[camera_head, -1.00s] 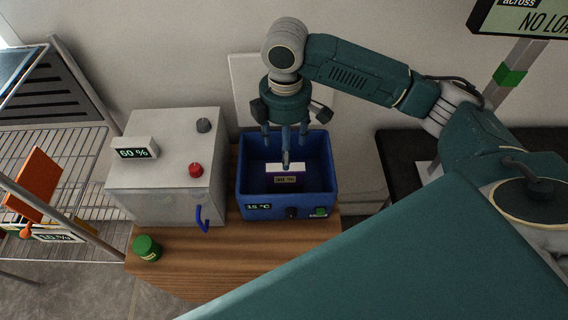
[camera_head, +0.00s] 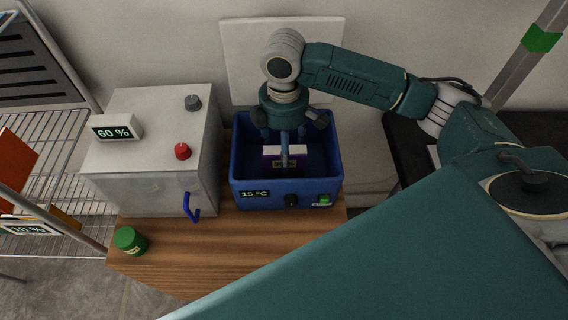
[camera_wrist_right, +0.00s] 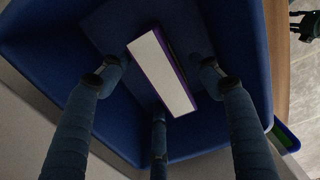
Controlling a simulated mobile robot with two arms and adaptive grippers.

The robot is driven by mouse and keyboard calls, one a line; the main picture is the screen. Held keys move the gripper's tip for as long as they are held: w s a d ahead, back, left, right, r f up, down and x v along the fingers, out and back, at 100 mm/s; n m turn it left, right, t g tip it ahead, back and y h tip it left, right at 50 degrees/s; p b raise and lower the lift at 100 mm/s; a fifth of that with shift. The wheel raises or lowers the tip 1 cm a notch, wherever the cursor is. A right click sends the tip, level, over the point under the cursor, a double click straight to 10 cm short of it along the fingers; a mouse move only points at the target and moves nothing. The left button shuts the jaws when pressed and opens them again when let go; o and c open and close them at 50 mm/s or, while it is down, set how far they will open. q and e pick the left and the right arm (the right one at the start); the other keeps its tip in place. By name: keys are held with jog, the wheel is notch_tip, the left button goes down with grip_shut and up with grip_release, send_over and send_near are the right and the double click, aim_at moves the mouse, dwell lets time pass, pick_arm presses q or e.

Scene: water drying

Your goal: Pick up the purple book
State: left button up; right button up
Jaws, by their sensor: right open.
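The purple book (camera_head: 286,151) stands inside the blue basin (camera_head: 262,195), with its white page edge facing up and a small label on its front. In the right wrist view the book (camera_wrist_right: 160,72) shows as a white strip with a purple cover edge. My right gripper (camera_head: 286,148) reaches down into the basin over the book. In the right wrist view its fingers (camera_wrist_right: 160,82) are spread apart around the book, with gaps on both sides; one finger is below the book's middle in the picture. No grip on the book shows. My left gripper is not in view in the head view.
A grey box (camera_head: 150,155) with knobs, a blue handle and a "60 %" display stands left of the basin. A green jar (camera_head: 130,240) is at the front left of the wooden table (camera_head: 225,255). A wire rack (camera_head: 60,165) with books is further left. The basin walls surround the gripper closely.

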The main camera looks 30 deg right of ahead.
notch_tip(320, 180, down, 8)
jog(key=shift+r, duration=0.1)
dwell(0.4)
jog(key=shift+c, duration=0.3)
jog(key=c, duration=1.4)
jog(key=shift+r, duration=0.2)
